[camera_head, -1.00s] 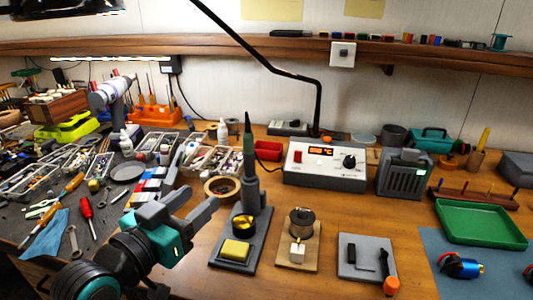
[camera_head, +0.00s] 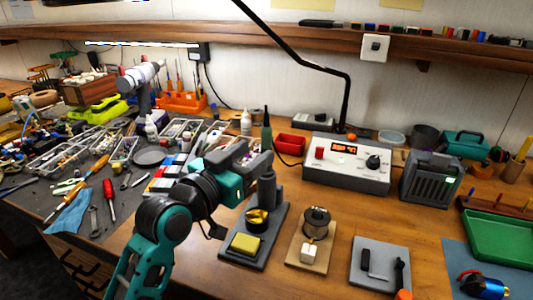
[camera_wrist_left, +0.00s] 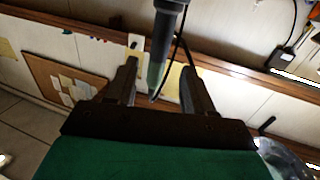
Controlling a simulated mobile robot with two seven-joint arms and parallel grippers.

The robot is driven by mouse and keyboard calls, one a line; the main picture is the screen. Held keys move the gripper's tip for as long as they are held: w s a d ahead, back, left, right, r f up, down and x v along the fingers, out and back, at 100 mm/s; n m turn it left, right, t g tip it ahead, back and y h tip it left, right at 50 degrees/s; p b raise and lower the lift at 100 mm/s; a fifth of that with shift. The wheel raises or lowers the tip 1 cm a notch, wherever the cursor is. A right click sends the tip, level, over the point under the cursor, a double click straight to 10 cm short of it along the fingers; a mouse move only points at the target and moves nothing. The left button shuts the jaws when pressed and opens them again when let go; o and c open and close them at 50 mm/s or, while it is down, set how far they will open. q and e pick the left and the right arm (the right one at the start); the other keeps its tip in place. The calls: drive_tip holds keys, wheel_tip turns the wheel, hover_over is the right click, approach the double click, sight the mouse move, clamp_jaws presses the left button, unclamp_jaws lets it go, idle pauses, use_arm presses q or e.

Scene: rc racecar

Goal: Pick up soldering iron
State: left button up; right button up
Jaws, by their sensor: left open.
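The soldering iron (camera_head: 266,132) stands upright in its grey stand (camera_head: 267,190), its green handle pointing up and the lower part hidden in the holder. My left gripper (camera_head: 256,154) is open, with its fingers at the handle in the head view. In the left wrist view, the iron (camera_wrist_left: 164,42) comes down from the top edge and shows between the two spread fingers (camera_wrist_left: 158,68). I cannot tell whether either finger touches it. My right gripper is not in view.
A yellow sponge (camera_head: 245,243) and brass wool (camera_head: 257,219) sit on the stand's base. A solder spool (camera_head: 316,220) is to its right. The lamp arm (camera_head: 300,52) hangs above.

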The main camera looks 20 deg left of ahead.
sight(263, 147)
use_arm(q)
drive_tip(key=x, duration=0.5)
drive_tip(key=shift+d, duration=0.2)
drive_tip(key=c, duration=0.9)
drive_tip(key=shift+c, duration=0.2)
drive_tip(key=shift+r, duration=0.1)
wheel_tip(263, 147, up, 20)
drive_tip(key=p, duration=0.2)
idle(0.4)
